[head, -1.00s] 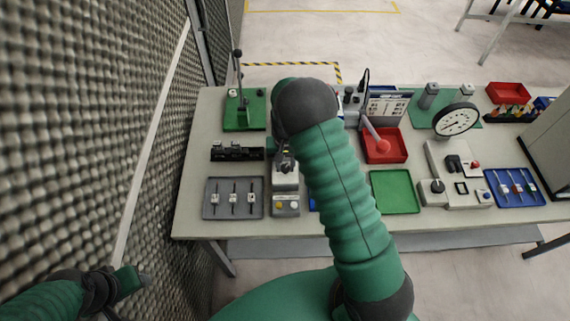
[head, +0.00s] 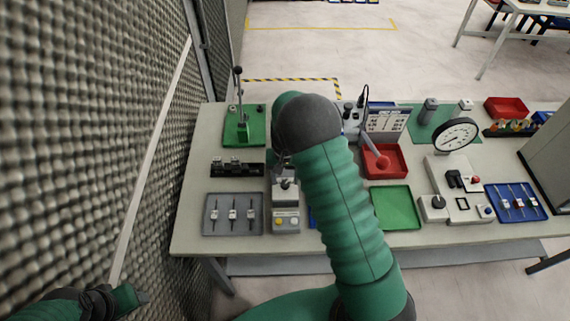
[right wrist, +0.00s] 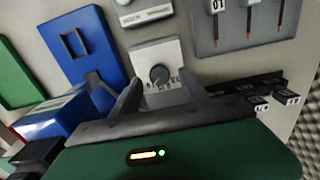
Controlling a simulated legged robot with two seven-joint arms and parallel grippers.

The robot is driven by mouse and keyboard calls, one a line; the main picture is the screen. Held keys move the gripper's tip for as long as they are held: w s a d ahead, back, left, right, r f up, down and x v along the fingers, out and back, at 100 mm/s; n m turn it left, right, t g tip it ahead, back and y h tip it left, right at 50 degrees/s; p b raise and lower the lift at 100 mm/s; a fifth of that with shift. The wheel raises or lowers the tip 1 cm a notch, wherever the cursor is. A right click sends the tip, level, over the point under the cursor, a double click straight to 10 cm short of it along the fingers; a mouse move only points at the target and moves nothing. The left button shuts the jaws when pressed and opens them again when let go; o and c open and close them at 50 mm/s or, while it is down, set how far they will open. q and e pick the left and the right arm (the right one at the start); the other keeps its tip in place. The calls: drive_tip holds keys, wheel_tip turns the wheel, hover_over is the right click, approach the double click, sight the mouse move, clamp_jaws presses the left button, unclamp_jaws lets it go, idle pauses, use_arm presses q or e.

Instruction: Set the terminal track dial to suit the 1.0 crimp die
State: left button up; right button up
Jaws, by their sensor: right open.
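The terminal track dial (right wrist: 159,74) is a round grey knob on a pale plate, with small markings too blurred to read. In the head view its unit (head: 285,192) stands left of my right forearm. My right gripper (right wrist: 160,92) is open, its two fingers pointing toward the dial from either side of the picture; contact cannot be told. In the head view this gripper is mostly hidden behind my arm. A black rack (head: 225,170) left of the dial holds small labelled blocks (right wrist: 258,103), labels unreadable. My left gripper (head: 135,298) is low at the left, away from the table.
A textured foam wall (head: 80,150) is at left.

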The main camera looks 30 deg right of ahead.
sight(285, 183)
wheel_tip(285, 183, up, 15)
drive_tip(key=b, duration=0.1)
drive_tip(key=shift+f, duration=0.1)
drive_tip(key=s+a+f+n+t+b, duration=0.1)
drive_tip(key=s+a+f+n, duration=0.2)
drive_tip(key=s+a, duration=0.2)
drive_tip(key=s+a+f+n+t, duration=0.1)
drive_tip(key=s+a+f+n, duration=0.2)
drive_tip(key=s+a, duration=0.3)
drive_tip(key=s, duration=0.4)
drive_tip(key=shift+s+a+f+t+b, duration=0.25)
drive_tip(key=shift+s+t+b, duration=0.05)
drive_tip(key=shift+s+b, duration=0.05)
drive_tip(key=shift+s, duration=0.15)
drive_tip(key=shift+a, duration=0.15)
